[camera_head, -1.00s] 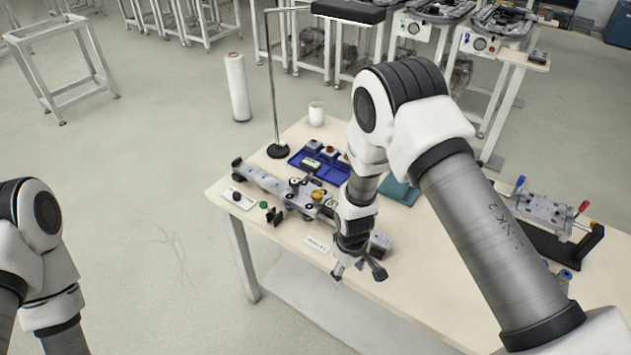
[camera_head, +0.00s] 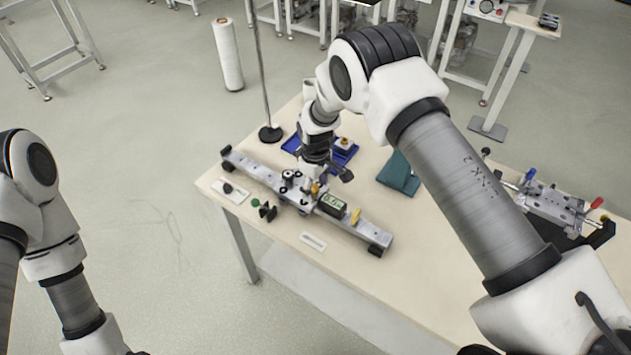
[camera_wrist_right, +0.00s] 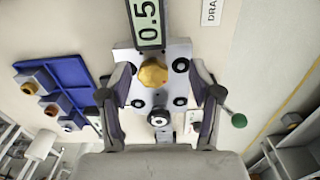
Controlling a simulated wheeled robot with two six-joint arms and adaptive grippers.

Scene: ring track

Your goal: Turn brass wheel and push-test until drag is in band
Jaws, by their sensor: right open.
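The long metal rail (camera_head: 262,174) lies across the table, with a wheeled carriage on it. The brass wheel (camera_wrist_right: 153,73) sits on the carriage plate (camera_wrist_right: 178,52) in the right wrist view. A display (camera_wrist_right: 149,22) beside it reads 0.5 and is partly cut off; it shows green in the head view (camera_head: 331,205). My right gripper (camera_wrist_right: 160,76) is open, its fingers either side of the carriage plate and the wheel between them in the picture; contact cannot be told. In the head view my right gripper (camera_head: 326,176) partly hides the carriage. My left gripper is out of view.
A blue tray (camera_wrist_right: 72,70) with small blocks lies behind the rail. A teal pad (camera_head: 398,174), a stand base (camera_head: 271,133) and a clamp fixture (camera_head: 548,203) are also on the table. The front right tabletop is clear.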

